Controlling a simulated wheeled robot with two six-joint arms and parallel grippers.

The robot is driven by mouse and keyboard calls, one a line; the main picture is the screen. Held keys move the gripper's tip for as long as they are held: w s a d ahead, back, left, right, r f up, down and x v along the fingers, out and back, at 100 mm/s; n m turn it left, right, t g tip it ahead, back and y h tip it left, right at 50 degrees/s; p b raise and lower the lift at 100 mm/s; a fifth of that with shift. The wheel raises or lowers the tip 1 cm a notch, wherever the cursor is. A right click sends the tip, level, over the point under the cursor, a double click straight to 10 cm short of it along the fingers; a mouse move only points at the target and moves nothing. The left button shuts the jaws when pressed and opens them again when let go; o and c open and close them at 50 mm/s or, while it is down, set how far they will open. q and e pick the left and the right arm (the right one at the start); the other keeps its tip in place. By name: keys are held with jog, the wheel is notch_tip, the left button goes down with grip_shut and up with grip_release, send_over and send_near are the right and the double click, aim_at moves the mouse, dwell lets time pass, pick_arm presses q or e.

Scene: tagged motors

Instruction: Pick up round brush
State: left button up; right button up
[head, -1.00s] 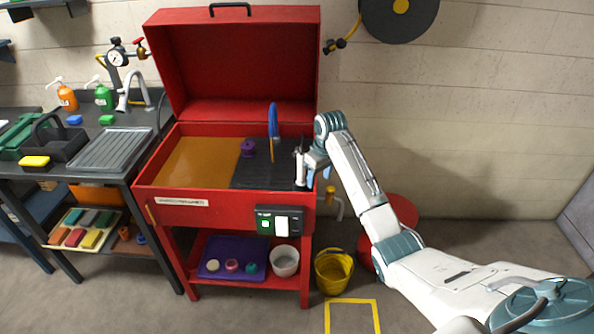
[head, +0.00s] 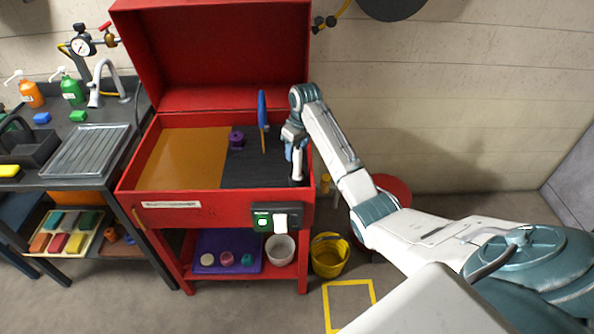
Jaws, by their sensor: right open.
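A small purple round piece with a knob-like top (head: 236,139) stands in the red wash basin, at the seam between its orange-brown and black floor areas. A thin upright piece, blue above and orange below (head: 262,112), stands to its right over the black area. I cannot tell for sure which of them is the round brush. My right gripper (head: 297,172) points down over the right end of the black area, to the right of both and apart from them. It is open and looks empty. My left gripper is not in view.
The red basin (head: 215,208) has raised walls and an open lid (head: 215,55) behind. A control box (head: 276,217) sits on its front. Below are a purple tray (head: 212,266) and white bowl (head: 280,249); a yellow bucket (head: 330,256) stands right. A sink bench (head: 90,152) is at left.

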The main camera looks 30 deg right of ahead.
aim_at(297, 157)
notch_tip(297, 157, down, 4)
jog(key=shift+r+p, duration=0.25)
jog(key=shift+p, duration=0.5)
jog(key=shift+f, duration=0.25)
jog(key=shift+w+f, duration=0.1)
jog(key=shift+c, duration=0.3)
jog(key=c, duration=1)
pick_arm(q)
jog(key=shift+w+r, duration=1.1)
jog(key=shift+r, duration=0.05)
